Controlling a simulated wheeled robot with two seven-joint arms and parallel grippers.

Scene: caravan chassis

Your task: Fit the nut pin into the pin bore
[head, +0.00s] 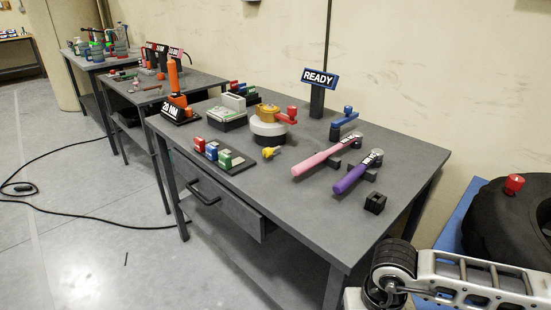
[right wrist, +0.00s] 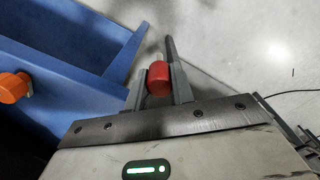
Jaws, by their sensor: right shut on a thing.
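My right gripper (right wrist: 158,82) is shut on a red, round-headed piece (right wrist: 157,76), which looks like the nut pin. I cannot make out the pin bore for certain. A small black block with a recess in its top (head: 375,202) stands near the right front of the grey workbench (head: 325,215), apart from the tools. My right arm shows at the lower right of the head view, but its gripper is outside that view. My left gripper is in neither view.
A pink-handled tool (head: 322,160) and a purple-handled tool (head: 352,178) lie on stands on the bench. A READY sign (head: 320,78) stands behind. A black wheel (head: 490,225) is at right. A blue tray (right wrist: 75,60) with an orange knob (right wrist: 14,88) lies left of the right gripper.

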